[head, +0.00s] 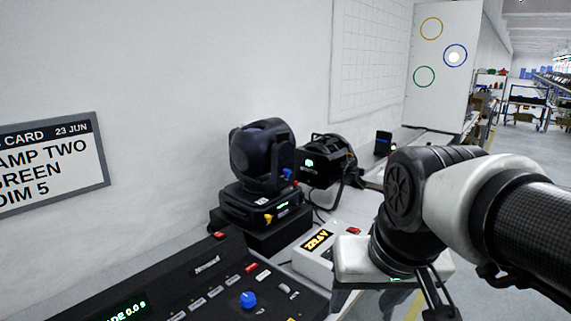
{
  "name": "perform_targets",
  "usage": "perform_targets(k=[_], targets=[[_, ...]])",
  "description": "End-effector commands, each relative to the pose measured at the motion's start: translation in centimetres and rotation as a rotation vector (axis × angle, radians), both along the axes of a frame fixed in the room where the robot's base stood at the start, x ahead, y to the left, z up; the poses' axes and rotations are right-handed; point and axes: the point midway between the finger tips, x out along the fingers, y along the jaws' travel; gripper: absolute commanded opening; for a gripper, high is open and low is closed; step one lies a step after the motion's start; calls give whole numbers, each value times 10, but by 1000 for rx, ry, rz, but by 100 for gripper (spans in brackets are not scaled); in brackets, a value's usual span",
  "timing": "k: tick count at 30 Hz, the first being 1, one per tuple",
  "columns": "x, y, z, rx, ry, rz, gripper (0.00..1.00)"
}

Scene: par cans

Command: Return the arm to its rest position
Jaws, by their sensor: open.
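My arm reaches in from the right edge of the head view, with its wrist bent downward. My gripper (432,300) hangs below the wrist at the bottom right, with its dark fingers apart and nothing seen between them. The fingertips are at or past the lower picture edge. The gripper is over the right side of the bench, to the right of the white box with the yellow label (317,243). I cannot tell how high it is above any surface.
A control desk (200,285) with a blue knob fills the lower left. A moving-head lamp (262,160) and a black par can (327,160) stand behind it. A board with coloured rings (440,100) stands at the back.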

Motion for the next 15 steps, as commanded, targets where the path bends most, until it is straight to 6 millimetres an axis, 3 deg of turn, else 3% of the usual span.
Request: perform_targets(k=[6,15], targets=[[-35,-26,-15,-42,-83,-12,51],[-35,-26,58,-43,-80,-7,51]])
